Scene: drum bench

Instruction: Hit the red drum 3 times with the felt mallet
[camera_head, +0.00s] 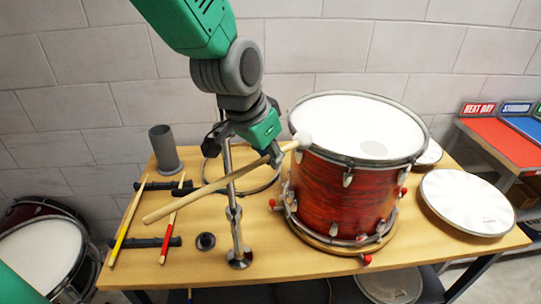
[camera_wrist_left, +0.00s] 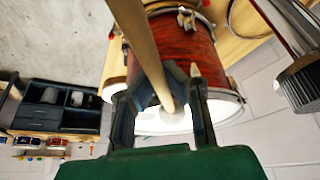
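The red drum (camera_head: 345,195) stands on the right half of the wooden table, with a white drumhead (camera_head: 355,122) and a metal rim. My left gripper (camera_head: 273,152) is shut on the felt mallet (camera_head: 205,189), close to its pale head (camera_head: 303,138). The mallet is in the air, its handle slanting down to the left. Its head overlaps the drum's left rim in the picture; I cannot tell whether it touches. In the left wrist view the handle (camera_wrist_left: 143,45) passes between the fingers (camera_wrist_left: 163,90), with the drum (camera_wrist_left: 190,45) beyond. My right gripper is out of view.
A metal stand (camera_head: 238,235) rises left of the drum. Two drumsticks (camera_head: 127,226) lie on dark rests, with a grey cup (camera_head: 164,150) behind. A white pad (camera_head: 467,203) lies at the right. Another drum (camera_head: 45,255) is at lower left.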

